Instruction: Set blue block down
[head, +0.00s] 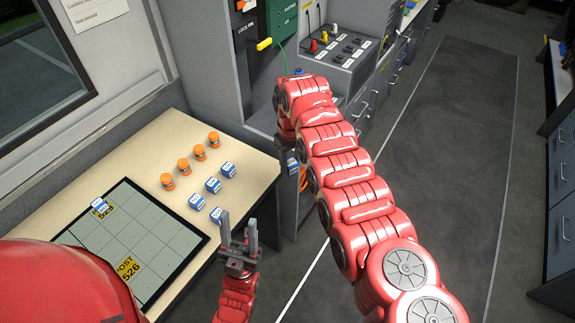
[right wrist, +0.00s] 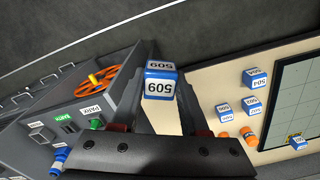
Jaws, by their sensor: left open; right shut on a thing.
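My right gripper (right wrist: 162,103) is shut on a blue block (right wrist: 159,82) with white faces marked 509, in the right wrist view. In the head view this block (head: 292,165) shows only in part beside the table's right edge, and my right arm hides most of that gripper. My left gripper (head: 238,232) is open and empty near the table's front right edge. Several other blue-and-white blocks (head: 213,185) stand on the table (head: 150,150). One more small block (head: 99,205) sits on the gridded board (head: 160,218), near its far left corner.
Several orange cylinders (head: 183,166) stand in a row behind the blocks. A grey cabinet with a control panel (head: 340,62) and a yellow-handled lock box (head: 264,44) stands beyond the table. An orange handwheel (right wrist: 97,82) shows in the right wrist view. Most board cells are bare.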

